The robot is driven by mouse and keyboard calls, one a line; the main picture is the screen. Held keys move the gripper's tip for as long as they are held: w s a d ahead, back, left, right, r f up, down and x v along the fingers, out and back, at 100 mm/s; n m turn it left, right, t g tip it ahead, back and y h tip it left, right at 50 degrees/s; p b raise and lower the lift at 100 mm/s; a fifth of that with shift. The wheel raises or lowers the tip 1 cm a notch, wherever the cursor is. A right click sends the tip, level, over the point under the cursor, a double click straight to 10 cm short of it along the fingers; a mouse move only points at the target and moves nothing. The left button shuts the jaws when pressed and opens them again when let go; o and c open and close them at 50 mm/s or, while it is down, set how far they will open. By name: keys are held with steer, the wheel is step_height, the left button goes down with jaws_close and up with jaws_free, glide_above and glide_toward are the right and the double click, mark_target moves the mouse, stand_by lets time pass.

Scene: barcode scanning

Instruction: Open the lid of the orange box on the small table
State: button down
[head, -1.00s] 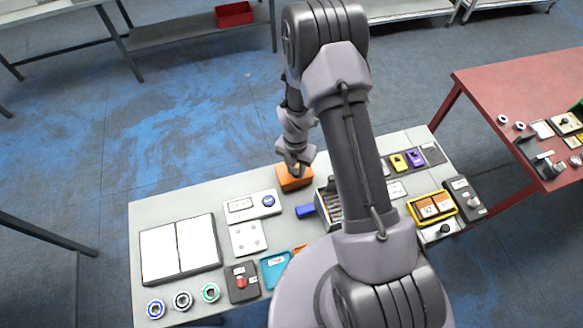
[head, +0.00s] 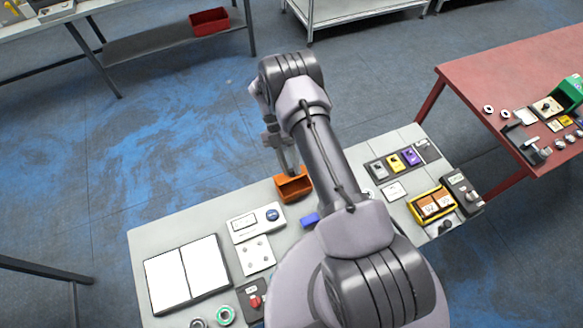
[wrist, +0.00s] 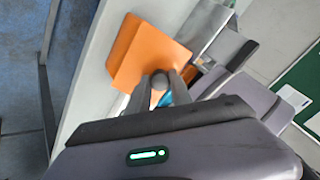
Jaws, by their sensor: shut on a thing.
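The orange box (head: 294,194) stands near the far edge of the grey small table (head: 160,240) in the head view. Its top looks open, with a dark inside showing. My gripper (head: 288,173) is at the box's far side, where the lid seems raised. In the wrist view a flat orange face (wrist: 145,55), apparently the lid, fills the upper middle. My fingertips (wrist: 160,82) are close together at its near edge, shut on it. The exact grip and hinge are hidden.
A panel with two white sheets (head: 187,272) lies left on the small table. Coloured devices (head: 394,162) and a yellow tray (head: 432,205) lie right. A red table (head: 500,80) stands beyond.

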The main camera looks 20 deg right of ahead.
steer(key=shift+w+r+g, duration=0.1)
steer(key=shift+w+g, duration=0.15)
steer(key=shift+g, duration=0.15)
steer(key=c, duration=1.1)
jaws_free()
steer(key=shift+c, duration=0.2)
steer(key=shift+r+p, duration=0.4)
step_height(320, 180, up, 4)
steer(key=p, duration=0.3)
steer(key=shift+f, duration=0.1)
steer(key=s+a, duration=0.1)
steer(key=s, duration=1.5)
steer(key=shift+a+r, duration=0.2)
steer(key=shift+a, duration=0.2)
